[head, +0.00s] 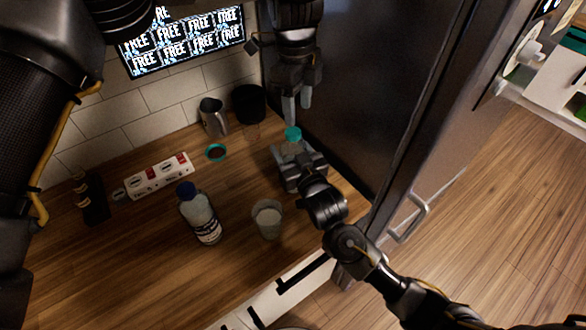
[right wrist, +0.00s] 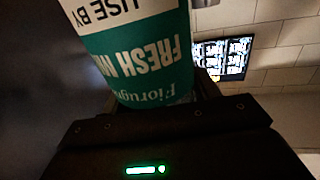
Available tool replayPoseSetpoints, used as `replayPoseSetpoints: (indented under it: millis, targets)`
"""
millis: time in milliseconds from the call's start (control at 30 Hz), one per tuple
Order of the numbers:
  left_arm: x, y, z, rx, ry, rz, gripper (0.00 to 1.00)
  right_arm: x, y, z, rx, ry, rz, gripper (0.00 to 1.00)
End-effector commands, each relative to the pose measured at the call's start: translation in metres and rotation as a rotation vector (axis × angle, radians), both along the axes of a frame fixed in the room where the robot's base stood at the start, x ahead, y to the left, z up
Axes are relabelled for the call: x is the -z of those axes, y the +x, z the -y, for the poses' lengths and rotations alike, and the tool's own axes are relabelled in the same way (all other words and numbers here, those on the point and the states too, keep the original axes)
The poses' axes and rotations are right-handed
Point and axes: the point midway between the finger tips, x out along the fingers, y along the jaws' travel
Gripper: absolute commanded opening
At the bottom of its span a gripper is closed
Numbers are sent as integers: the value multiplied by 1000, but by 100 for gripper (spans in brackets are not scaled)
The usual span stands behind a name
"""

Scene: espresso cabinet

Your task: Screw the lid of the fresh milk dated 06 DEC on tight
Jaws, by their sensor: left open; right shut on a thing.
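A milk bottle with a teal-green lid (head: 293,134) stands upright at the back right of the counter. Its teal label (right wrist: 140,65) reads "FRESH MI…" and "USE BY" in the right wrist view; the date is out of sight. My right gripper (head: 297,160) is shut around the bottle's body and hides most of it in the head view. My left gripper (head: 296,108) hangs from above, fingers pointing down, open, just above the lid and apart from it. I cannot tell how tightly the lid sits.
A blue-capped bottle (head: 200,217) and a glass (head: 267,220) stand at the front. Behind are a teal-rimmed round item (head: 216,152), a metal pitcher (head: 212,118) and a black container (head: 248,103). A dark cabinet side (head: 365,80) rises close right.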

Motion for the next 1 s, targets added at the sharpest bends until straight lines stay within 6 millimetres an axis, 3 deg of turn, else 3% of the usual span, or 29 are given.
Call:
replayPoseSetpoints:
  millis: [300,500,700,1000]
  targets:
    - [-5,4,-8,-761,45,0,51,2,-1,0,-1,-2,-5,0]
    - [-5,6,-11,-1045,57,3,51,2,-1,0,-1,-3,-5,0]
    - [-5,6,-11,-1146,58,2,51,3,-1,0,-1,-3,-5,0]
    - [-5,6,-11,-1152,58,2,51,3,-1,0,-1,-3,-5,0]
